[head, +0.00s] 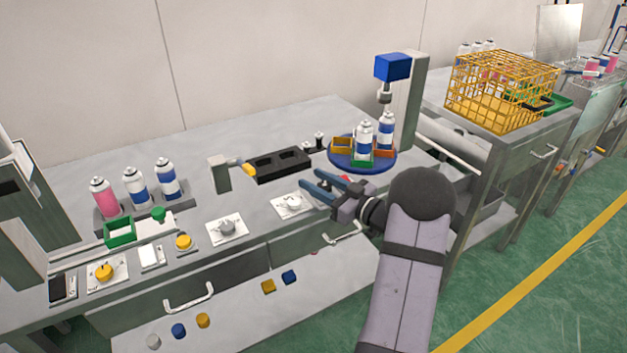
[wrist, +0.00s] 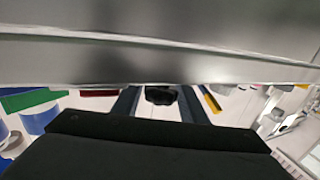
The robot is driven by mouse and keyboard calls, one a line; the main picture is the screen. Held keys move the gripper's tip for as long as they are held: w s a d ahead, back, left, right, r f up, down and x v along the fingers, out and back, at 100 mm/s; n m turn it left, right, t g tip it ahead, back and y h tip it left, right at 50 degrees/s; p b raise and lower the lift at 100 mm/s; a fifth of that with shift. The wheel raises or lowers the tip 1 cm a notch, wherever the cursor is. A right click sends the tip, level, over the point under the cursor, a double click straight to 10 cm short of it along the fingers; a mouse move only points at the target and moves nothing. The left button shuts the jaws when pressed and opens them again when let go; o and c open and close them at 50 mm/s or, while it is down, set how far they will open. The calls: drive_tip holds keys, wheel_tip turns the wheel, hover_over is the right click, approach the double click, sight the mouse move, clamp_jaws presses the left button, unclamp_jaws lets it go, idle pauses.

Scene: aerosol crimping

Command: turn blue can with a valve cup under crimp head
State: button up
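A round blue turntable (head: 335,160) stands at the back right of the bench and carries small coloured nests. Two white cans with blue bands stand upright on it. The rear blue can (head: 386,131) is below the crimp head (head: 384,97), which hangs under a blue block (head: 393,67) on a grey column. The front blue can (head: 363,143) is in the green nest (head: 361,163). I cannot tell whether either can holds a valve cup. My gripper (head: 309,178) is open and empty, in front of the turntable and apart from it. Its spread fingers also show in the wrist view (wrist: 158,103).
A white plate with a knob (head: 292,204) is near my fingertips. A pink can (head: 104,198) and two blue-banded cans stand at the left. A yellow wire basket (head: 500,90) is at the right.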

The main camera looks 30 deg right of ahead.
sight(331, 188)
drive_tip(key=shift+v, duration=3.1)
